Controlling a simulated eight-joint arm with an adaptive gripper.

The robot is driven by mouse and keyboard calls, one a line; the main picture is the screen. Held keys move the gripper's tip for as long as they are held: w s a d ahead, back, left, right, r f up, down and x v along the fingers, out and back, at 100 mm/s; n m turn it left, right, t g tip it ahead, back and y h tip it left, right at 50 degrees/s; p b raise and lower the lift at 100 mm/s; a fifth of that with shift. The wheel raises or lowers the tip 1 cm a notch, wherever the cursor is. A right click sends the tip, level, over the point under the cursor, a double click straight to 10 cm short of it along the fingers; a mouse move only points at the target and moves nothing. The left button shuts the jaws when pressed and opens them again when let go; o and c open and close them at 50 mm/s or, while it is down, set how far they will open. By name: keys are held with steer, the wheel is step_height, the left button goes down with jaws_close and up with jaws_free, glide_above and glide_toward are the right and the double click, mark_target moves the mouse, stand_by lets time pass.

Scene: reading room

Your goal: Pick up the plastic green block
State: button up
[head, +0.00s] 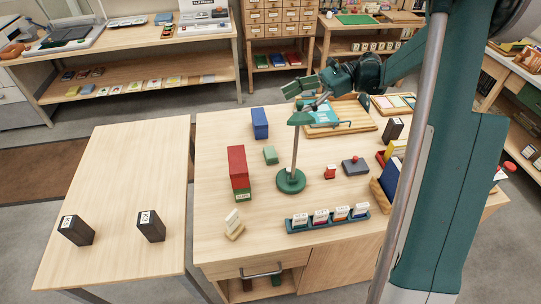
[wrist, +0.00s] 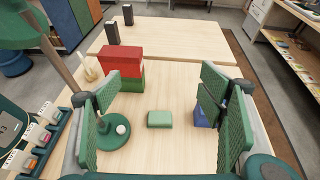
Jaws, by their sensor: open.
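A small light green block (head: 270,155) lies flat on the table, left of and behind the lamp base in the head view. In the wrist view the green block (wrist: 160,119) lies in clear sight between the two finger pads, with nothing touching it. My gripper (head: 304,96) is above the table, beyond and to the right of the block in the head view. In the wrist view my gripper (wrist: 165,115) has its pads wide apart with nothing between them. The block is below and ahead of the fingers.
A green lamp (head: 290,180) with an upright pole stands close to the block. A red block (head: 238,168) rests over a darker green block (head: 243,195). A blue block (head: 260,123) stands behind; the right finger partly hides it in the wrist view. Bare tabletop surrounds the green block.

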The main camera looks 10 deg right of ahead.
glide_toward(271, 152)
steer(key=shift+s+a+f, duration=0.15)
steer(key=shift+a+f, duration=0.05)
steer(key=shift+a, duration=0.2)
steer(key=shift+x, duration=1.3)
steer(key=shift+b+x, duration=0.6)
steer(key=shift+x, duration=2)
steer(key=c, duration=1.1)
